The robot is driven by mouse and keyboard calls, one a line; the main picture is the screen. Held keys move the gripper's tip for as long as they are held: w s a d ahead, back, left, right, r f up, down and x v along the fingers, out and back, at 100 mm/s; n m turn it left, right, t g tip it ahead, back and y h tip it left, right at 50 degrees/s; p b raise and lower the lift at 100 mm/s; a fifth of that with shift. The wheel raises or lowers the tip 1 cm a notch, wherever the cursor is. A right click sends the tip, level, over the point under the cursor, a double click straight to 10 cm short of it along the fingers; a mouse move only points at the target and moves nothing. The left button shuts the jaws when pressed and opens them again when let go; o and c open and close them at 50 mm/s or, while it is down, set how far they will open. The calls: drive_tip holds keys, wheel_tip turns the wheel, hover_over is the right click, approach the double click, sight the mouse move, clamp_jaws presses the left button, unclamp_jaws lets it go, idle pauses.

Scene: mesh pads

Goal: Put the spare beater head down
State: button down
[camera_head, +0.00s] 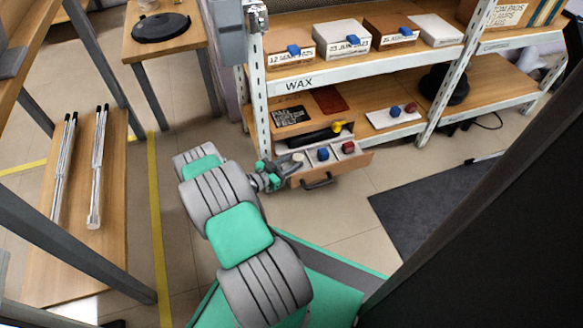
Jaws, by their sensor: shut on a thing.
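My gripper (287,170) is at the left end of an open drawer (330,168) under the lower shelf. It is shut on a small pale rounded piece (298,158), which seems to be the spare beater head. The fingers partly hide it, and I cannot tell whether it touches the drawer. To its right in the drawer are a blue piece (323,153) and a dark red piece (348,147), in separate light compartments. A black long object with a yellow end (338,127) lies behind them.
A white card (393,115) with a blue and a red piece lies on the lower shelf (372,97). Several labelled boxes stand on the shelf above, marked WAX. The drawer's dark handle (318,180) faces me. A dark mat (430,205) lies on the floor to the right.

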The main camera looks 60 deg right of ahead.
drive_tip(key=shift+f, duration=0.5)
drive_tip(key=shift+r, duration=0.1)
drive_tip(key=c, duration=0.9)
unclamp_jaws()
drive_tip(key=p+v, duration=0.4)
drive_tip(key=v, duration=0.8)
drive_tip(key=w+a+r+n+t+y, duration=0.5)
drive_tip(key=w+a+r+n+y, duration=0.3)
drive_tip(key=w+a+r, duration=0.6)
drive_tip(key=s+a+r+n+t+y, duration=0.3)
drive_tip(key=a+r+n, duration=0.4)
drive_tip(key=a+r, duration=0.55)
drive_tip(key=s+a+r+n+y, duration=0.1)
drive_tip(key=s+a+n, duration=0.1)
drive_tip(key=a, duration=0.2)
drive_tip(key=s+a+r+n+y, duration=0.1)
drive_tip(key=s+a+n, duration=0.2)
drive_tip(key=a, duration=0.1)
drive_tip(key=s+a+n+y, duration=0.2)
drive_tip(key=a, duration=0.2)
drive_tip(key=shift+s+r+n+t, duration=0.3)
drive_tip(key=shift+r+n, duration=0.1)
